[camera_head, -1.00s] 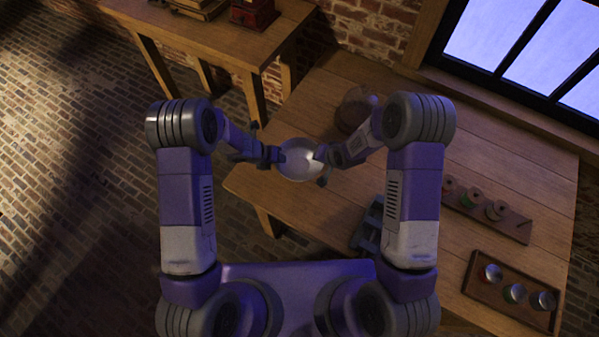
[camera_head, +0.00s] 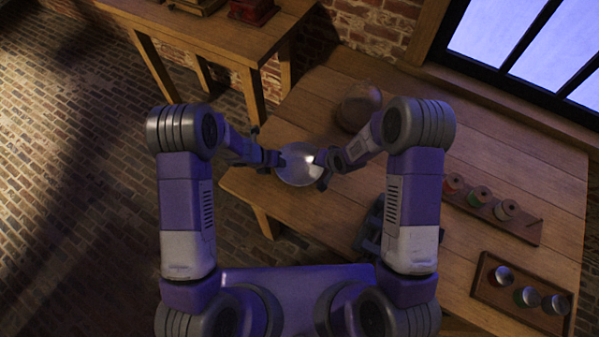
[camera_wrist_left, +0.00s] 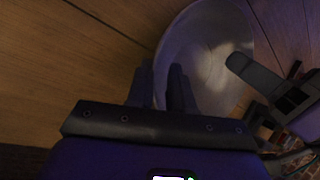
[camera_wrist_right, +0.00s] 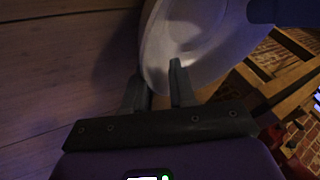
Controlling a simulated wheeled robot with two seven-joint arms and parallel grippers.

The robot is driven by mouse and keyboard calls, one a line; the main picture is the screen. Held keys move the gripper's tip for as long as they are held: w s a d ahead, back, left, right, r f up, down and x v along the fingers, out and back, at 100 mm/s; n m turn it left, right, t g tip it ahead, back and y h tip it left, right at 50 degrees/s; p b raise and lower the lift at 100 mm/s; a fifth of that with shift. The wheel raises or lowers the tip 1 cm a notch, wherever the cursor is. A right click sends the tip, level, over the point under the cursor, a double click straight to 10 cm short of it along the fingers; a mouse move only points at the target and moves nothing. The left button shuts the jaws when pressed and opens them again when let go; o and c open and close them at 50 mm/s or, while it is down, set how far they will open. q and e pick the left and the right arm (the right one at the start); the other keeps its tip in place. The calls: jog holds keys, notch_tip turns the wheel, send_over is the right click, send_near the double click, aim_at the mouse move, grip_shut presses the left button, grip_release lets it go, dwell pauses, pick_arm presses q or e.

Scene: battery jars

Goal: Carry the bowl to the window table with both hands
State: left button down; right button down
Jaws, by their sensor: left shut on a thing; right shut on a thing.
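A pale, shiny bowl (camera_head: 297,168) is held between my two grippers, in front of me over the near left corner of the window table (camera_head: 330,215). My left gripper (camera_head: 279,159) is shut on the bowl's left rim. My right gripper (camera_head: 322,161) is shut on its right rim. In the left wrist view the bowl (camera_wrist_left: 205,55) lies beyond the fingers (camera_wrist_left: 160,85). The right wrist view shows the bowl (camera_wrist_right: 195,40) with its rim at the fingers (camera_wrist_right: 158,85). The bowl looks about level; whether its base touches the table is hidden.
A round brown pot (camera_head: 359,107) stands on the table behind my right forearm. A rack of spools (camera_head: 480,197), a tray with several small jars (camera_head: 500,276) and a blue-grey object (camera_head: 370,228) are on the right. Another table (camera_head: 215,38) stands back left. The window (camera_head: 530,45) is behind.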

pick_arm(q)
jog(key=c, duration=1.1)
grip_release()
jog(key=shift+s+d+f, duration=0.15)
jog(key=shift+s+d, duration=0.05)
jog(key=shift+d, duration=0.15)
jog(key=shift+c, duration=0.2)
pick_arm(e)
jog(key=c, duration=1.1)
grip_release()
jog(key=shift+w+a+r, duration=0.1)
jog(key=shift+w+a, duration=0.05)
jog(key=shift+a, duration=0.1)
pick_arm(q)
jog(key=shift+o, duration=0.7)
jog(key=shift+a, duration=0.1)
pick_arm(e)
jog(key=shift+o, duration=0.9)
pick_arm(q)
jog(key=shift+w+a, duration=0.1)
pick_arm(e)
jog(key=shift+d, duration=0.15)
